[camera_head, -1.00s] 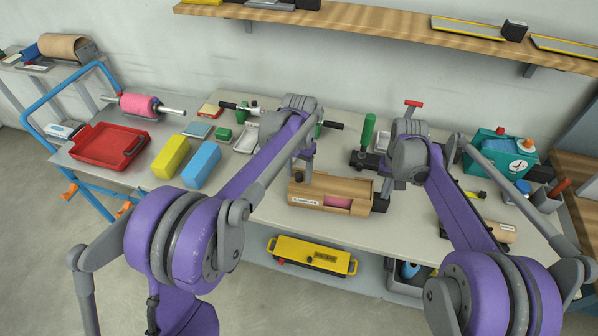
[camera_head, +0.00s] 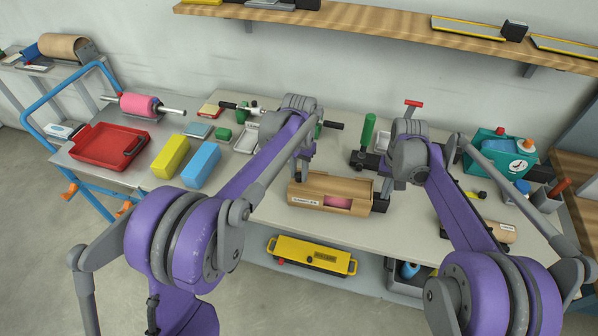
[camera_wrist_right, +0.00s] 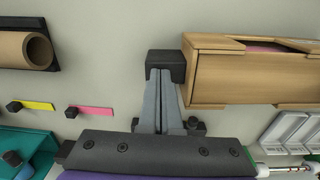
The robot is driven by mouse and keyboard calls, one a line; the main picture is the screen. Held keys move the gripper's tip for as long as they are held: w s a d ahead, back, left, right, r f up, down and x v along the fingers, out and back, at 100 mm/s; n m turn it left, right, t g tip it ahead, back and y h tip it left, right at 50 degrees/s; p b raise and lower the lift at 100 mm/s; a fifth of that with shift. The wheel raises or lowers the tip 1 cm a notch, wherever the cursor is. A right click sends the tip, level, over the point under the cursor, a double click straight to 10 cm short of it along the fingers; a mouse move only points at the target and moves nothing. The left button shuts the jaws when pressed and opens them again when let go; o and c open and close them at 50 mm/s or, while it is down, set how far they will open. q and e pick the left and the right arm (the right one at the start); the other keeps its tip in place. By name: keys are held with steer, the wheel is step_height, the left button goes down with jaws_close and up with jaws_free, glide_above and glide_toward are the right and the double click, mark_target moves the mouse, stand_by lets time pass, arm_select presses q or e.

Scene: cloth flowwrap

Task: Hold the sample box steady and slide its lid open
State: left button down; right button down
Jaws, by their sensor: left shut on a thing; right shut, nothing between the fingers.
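The wooden sample box (camera_head: 360,206) stands on the workbench, with a white label on its front left and pink showing through an opening. It also shows in the right wrist view (camera_wrist_right: 225,80), with pink at its upper side. My left gripper (camera_head: 299,178) is above the box's left end, shut on what appears to be the dark knob of the lid; its fingers hide most of it. My right gripper (camera_head: 384,190) is shut and empty at the box's right end. In the right wrist view its black fingertips (camera_wrist_right: 164,65) are right beside the box's end; contact is hard to tell.
A red tray (camera_head: 90,150), a yellow block (camera_head: 170,157) and a blue block (camera_head: 201,164) lie left. A teal container (camera_head: 490,150) stands right. A green-handled tool (camera_head: 368,132) is behind the box. Bare bench lies before the box.

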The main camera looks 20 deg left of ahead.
steer(key=shift+s+f, duration=0.1)
steer(key=shift+f, duration=0.05)
stand_by(0.8)
arm_select(q)
steer(key=s+a, duration=0.1)
steer(key=a, duration=1.7)
steer(key=shift+s, duration=0.3)
steer(key=shift+a, duration=0.1)
steer(key=c, duration=0.7)
jaws_free()
steer(key=shift+o, duration=0.2)
steer(key=shift+r, duration=0.1)
step_height(320, 180, up, 12)
steer(key=shift+s, duration=0.1)
